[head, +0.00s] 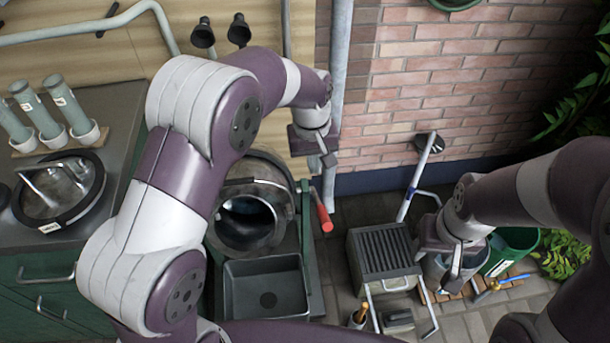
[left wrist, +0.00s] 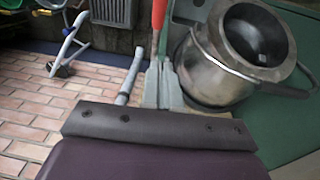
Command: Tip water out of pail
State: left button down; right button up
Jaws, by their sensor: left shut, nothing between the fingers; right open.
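A steel pail-like vessel (head: 225,232) with a dark, shiny inside stands behind my left arm in the head view. It also shows at the upper right of the left wrist view (left wrist: 212,72), with a dark handle band around it. I cannot tell whether it holds water. My left gripper (head: 328,158) is shut and empty, above and to the right of this vessel, apart from it. A grey bucket (head: 432,268) stands on the paving at the right. My right gripper (head: 452,278) is open in front of this bucket and partly hides it; contact cannot be told.
A dark square basin (head: 265,288) sits in front of the steel vessel. A red-handled lever (head: 322,212) is beside it. A slatted grey box (head: 383,250), a green bin (head: 512,248) and a brick wall (head: 450,80) lie to the right.

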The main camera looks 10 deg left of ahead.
pick_arm(q)
jog(key=b, duration=0.1)
send_over(320, 208)
jog(key=w+a, duration=0.2)
notch_tip(320, 208, down, 9)
jog(key=shift+s+d+f, duration=0.35)
jog(key=shift+s+f, duration=0.1)
jog(key=shift+f, duration=0.1)
jog(key=shift+s+d+f, duration=0.35)
jog(key=shift+s+f, duration=0.05)
jog(key=shift+f, duration=0.15)
jog(key=shift+s+d+f, duration=0.15)
jog(key=shift+s+f, duration=0.2)
jog(key=shift+f, duration=0.15)
pick_arm(e)
jog(key=shift+f, duration=0.75)
